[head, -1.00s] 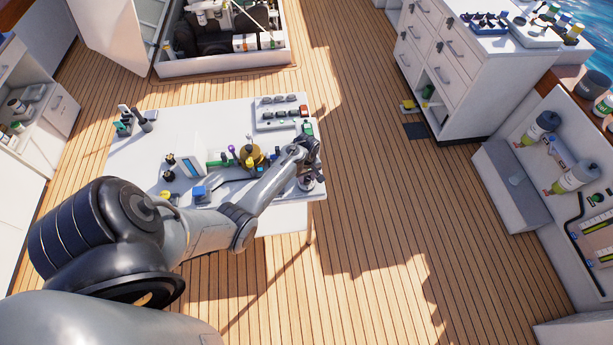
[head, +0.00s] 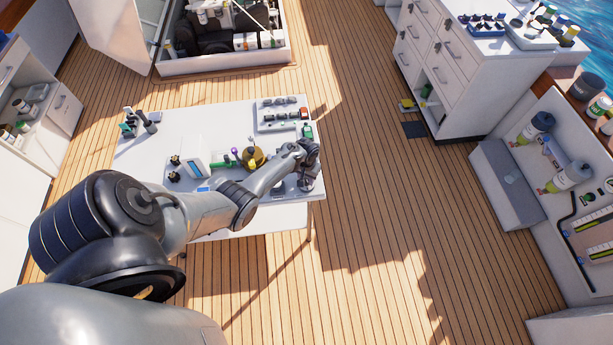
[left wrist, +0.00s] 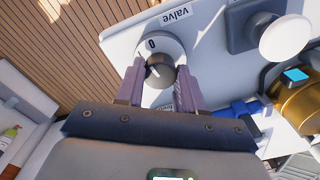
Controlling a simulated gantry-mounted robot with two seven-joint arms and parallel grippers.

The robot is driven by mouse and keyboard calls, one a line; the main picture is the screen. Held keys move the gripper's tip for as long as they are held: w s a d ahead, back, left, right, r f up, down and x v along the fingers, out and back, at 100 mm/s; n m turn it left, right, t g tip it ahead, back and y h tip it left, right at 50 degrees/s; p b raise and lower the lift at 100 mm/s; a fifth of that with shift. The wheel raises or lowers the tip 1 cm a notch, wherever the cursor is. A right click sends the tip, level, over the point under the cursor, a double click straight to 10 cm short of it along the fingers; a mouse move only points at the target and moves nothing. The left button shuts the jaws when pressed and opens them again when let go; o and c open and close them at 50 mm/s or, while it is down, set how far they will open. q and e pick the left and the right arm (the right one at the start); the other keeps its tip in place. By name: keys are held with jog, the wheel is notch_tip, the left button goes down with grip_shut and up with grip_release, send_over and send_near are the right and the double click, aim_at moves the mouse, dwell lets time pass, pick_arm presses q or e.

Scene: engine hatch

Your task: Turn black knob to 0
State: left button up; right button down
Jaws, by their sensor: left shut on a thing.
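My left gripper (left wrist: 158,80) is shut on the knob, one pale purple finger on each side. A small light mark shows on the knob's left part, but I cannot tell its exact direction. In the head view my left gripper (head: 307,172) is at the table's right end and hides the knob. My right gripper is in neither view.
Beside the dial are a white round knob (left wrist: 287,40) on a dark base and a brass cylinder (left wrist: 298,105). The white table (head: 225,120) also holds a switch panel (head: 281,114). Open wooden deck (head: 380,230) lies to its right, with a white drawer cabinet (head: 450,70) beyond.

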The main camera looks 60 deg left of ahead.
aim_at(307, 179)
pick_arm(q)
jog(key=shift+m, duration=1.2)
jog(key=o, duration=1)
jog(key=shift+o, duration=0.2)
jog(key=shift+p, duration=0.3)
jog(key=shift+r+p, duration=0.3)
jog(key=shift+r, duration=0.3)
notch_tip(307, 179, up, 10)
jog(key=p, duration=0.2)
jog(key=shift+f+p, duration=0.2)
jog(key=shift+p, duration=0.15)
